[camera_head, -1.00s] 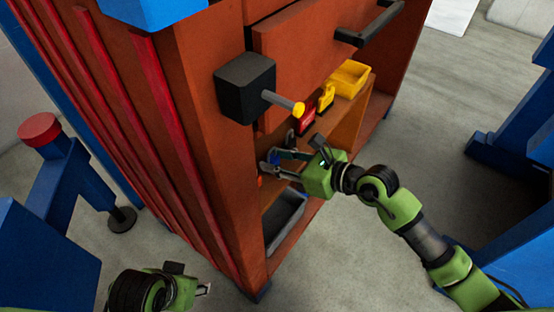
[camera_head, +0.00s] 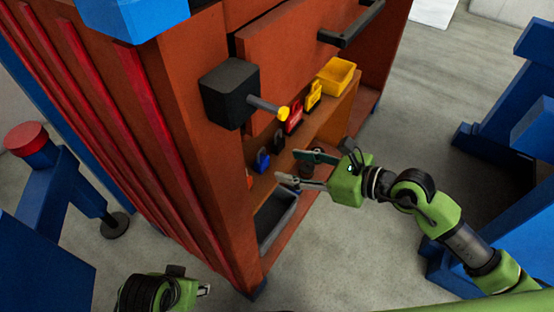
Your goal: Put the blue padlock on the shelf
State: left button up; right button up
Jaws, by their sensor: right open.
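The blue padlock (camera_head: 262,161) is in a row of padlocks along the brown shelf (camera_head: 338,117) inside the cabinet. Whether it stands on the shelf or hangs at its edge is hard to tell. My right gripper (camera_head: 287,167) is open and empty, with its fingertips just to the right of the blue padlock and apart from it. My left gripper (camera_head: 204,290) shows only as a small part at the bottom left, away from the cabinet, and its fingers cannot be made out.
Black (camera_head: 278,141), red (camera_head: 293,117) and yellow (camera_head: 314,95) padlocks line the shelf, with a yellow bin (camera_head: 335,76) behind. A black box with a yellow-tipped rod (camera_head: 229,92) juts out above. A grey tray (camera_head: 277,222) lies below.

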jog(key=shift+v, duration=1.65)
